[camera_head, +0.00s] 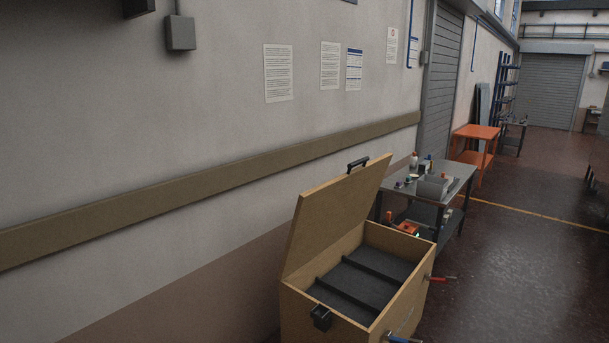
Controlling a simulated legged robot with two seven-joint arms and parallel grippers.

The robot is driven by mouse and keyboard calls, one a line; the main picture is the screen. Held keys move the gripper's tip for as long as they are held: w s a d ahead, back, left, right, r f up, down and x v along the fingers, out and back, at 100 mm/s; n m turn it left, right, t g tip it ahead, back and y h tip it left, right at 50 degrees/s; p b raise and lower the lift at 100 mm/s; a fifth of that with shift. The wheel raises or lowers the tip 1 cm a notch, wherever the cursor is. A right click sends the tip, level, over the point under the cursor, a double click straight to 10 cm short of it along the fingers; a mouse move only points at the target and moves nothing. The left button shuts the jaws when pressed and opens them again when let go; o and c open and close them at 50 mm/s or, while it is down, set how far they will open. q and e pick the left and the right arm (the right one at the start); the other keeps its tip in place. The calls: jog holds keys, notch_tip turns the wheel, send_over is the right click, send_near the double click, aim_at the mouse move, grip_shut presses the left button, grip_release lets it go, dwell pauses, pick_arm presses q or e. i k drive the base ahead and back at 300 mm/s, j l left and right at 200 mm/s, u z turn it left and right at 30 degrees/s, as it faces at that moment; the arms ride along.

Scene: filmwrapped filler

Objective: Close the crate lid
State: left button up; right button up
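A wooden crate (377,333) stands on the floor at the lower middle, close to the wall. Its lid (334,219) is raised on the wall side and leans back a little. A black handle (358,164) sits on the lid's upper edge. The crate's inside is lined with dark grey padding (365,276) crossed by black bars, and I see nothing lying on it. A black latch or bracket (321,318) is on the near side. Neither of my grippers shows in the head view.
A grey metal table (461,172) with bottles and a grey bin (432,188) stands just behind the crate. An orange table (477,132) is farther back. The wall (150,130) runs along the left. The dark red floor (520,270) at right is open. Red and blue handles (441,279) stick out at the crate's right side.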

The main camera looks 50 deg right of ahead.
aim_at(325, 212)
jog(key=l+u, duration=0.1)
jog(key=l, duration=0.9)
jog(key=k+l, duration=0.1)
jog(key=l, duration=0.9)
jog(key=l+u, duration=0.15)
jog(key=l, duration=0.85)
jog(key=k, duration=0.05)
